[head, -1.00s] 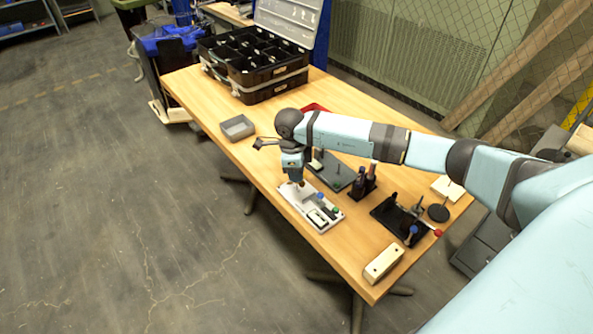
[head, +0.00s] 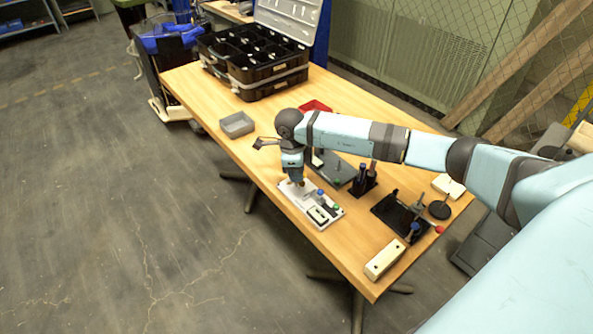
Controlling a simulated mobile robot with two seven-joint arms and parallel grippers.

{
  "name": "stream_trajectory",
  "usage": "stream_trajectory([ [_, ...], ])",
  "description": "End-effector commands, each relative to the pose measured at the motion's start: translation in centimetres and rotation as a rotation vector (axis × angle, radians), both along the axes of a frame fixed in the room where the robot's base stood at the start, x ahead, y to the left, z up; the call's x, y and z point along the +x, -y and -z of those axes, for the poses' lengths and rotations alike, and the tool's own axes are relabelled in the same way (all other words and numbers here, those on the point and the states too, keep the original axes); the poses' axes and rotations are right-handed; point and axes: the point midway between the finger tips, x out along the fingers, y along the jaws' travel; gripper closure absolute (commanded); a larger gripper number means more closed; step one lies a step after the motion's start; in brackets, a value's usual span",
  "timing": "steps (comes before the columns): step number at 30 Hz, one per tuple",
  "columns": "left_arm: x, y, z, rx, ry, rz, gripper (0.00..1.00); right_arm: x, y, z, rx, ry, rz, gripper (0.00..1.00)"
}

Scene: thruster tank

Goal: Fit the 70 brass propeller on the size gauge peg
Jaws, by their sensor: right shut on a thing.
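My right gripper (head: 297,184) points down over the far-left end of a white board (head: 327,221) on the wooden table. It is shut on a small brass-coloured thing, probably the brass propeller, whose shape and size marking are too small to read. The white board carries a blue part, a green part and a black part with a pale window. I cannot tell which peg is the size gauge peg, or whether the held thing touches one. A grey plate (head: 337,174) with thin upright pegs stands just behind, partly hidden by my right arm. My left gripper is not in view.
On the table (head: 215,160) are a grey bin (head: 237,125), a red tray (head: 315,106), a black compartment case (head: 262,88), a dark holder (head: 364,180), a black clamp fixture (head: 392,213), a black round stand (head: 439,210) and a pale block (head: 384,259). The left front is clear.

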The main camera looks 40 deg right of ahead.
Motion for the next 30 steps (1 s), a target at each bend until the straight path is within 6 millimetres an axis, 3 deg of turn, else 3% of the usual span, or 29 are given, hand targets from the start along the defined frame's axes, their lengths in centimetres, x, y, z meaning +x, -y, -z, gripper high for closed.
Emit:
stream_trajectory([
  [30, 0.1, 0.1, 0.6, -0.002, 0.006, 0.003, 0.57, 0.0, 0.0, 1.4, 0.000, 0.000, 0.022, 1.00],
])
